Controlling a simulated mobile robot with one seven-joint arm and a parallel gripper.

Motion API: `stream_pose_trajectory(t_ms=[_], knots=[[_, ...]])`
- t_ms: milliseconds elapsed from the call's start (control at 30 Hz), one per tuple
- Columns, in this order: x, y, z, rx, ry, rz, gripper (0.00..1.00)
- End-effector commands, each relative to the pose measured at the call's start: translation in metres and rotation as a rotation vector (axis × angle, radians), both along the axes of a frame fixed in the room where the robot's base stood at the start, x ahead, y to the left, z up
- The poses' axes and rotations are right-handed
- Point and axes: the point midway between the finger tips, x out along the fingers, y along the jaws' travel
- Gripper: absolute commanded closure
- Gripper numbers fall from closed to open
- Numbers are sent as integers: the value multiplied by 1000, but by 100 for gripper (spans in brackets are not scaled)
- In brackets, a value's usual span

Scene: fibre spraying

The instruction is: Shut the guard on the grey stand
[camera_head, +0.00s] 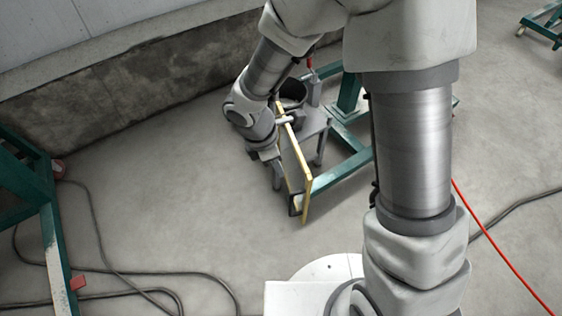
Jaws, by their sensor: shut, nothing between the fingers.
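The grey stand (314,124) is small, with thin legs, and stands on the concrete floor near the middle of the view. A flat panel with a yellow edge, which looks like the guard (294,168), stands upright along the stand's left side, seen nearly edge-on. Its near end reaches out past the stand. I cannot tell where its hinge is. My gripper (278,184) is shut and empty, pointing down just left of the panel. Whether it touches the panel is unclear. My wrist hides part of the panel's left face.
A dark round pot (292,90) is at the stand's far side. A green frame (342,170) runs behind and right of it. Another green frame (48,225) stands at left. Black cables (100,235) and a red hose (490,248) lie on the floor.

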Motion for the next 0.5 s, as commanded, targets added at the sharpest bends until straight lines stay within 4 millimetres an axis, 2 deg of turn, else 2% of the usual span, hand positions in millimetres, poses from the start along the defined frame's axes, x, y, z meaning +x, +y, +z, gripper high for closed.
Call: stream_pose_trajectory(t_ms=[33, 267, 500], knots=[[0, -3, -18, -2, 3, -1, 100], [4, -15, -65, -2, 2, -3, 100], [14, -45, -62, 1, -1, -6, 100]])
